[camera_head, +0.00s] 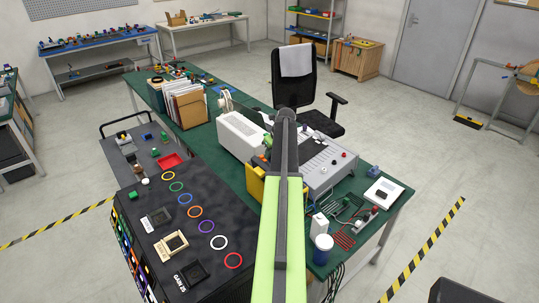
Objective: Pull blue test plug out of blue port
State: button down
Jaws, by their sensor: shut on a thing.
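My arm rises from the bottom centre to a dark joint, with a small green part (268,141) of it showing just left of the joint. My gripper is not clearly visible; the arm hides the area behind it. I cannot make out a blue test plug or a blue port for certain. A black console (130,195) stands at lower left. Its top bears several coloured rings, among them a blue ring (185,199). Its left side carries coloured strips and small fittings, too steeply angled to read.
A cart (133,150) with a red tray stands left. A black chair (300,95) stands behind. Floor at right is mostly clear.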

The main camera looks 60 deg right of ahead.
jog(key=shift+r+p, duration=1.3)
jog(key=shift+r, duration=0.25)
jog(key=shift+f, duration=0.1)
